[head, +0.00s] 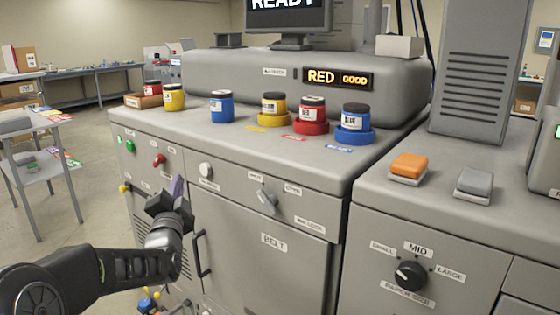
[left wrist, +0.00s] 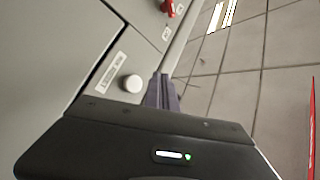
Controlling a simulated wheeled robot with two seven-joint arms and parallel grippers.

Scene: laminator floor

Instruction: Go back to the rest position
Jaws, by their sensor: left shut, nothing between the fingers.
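My left gripper (head: 178,188) is in front of the grey machine cabinet (head: 225,230), near the white round knob (head: 206,170) and left of it in the head view. Its dark fingers are together with nothing between them. In the left wrist view the shut fingers (left wrist: 163,92) point along the cabinet front, beside the white knob (left wrist: 132,83), with floor to their right. I see no contact with the cabinet. My right gripper is in neither view.
The cabinet's lever (head: 267,198), red knob (head: 158,160) and door handle (head: 202,254) stick out near my left gripper. Several ink jars, including a blue one (head: 355,118), stand on top. A shelf cart (head: 30,165) stands left, with open floor between.

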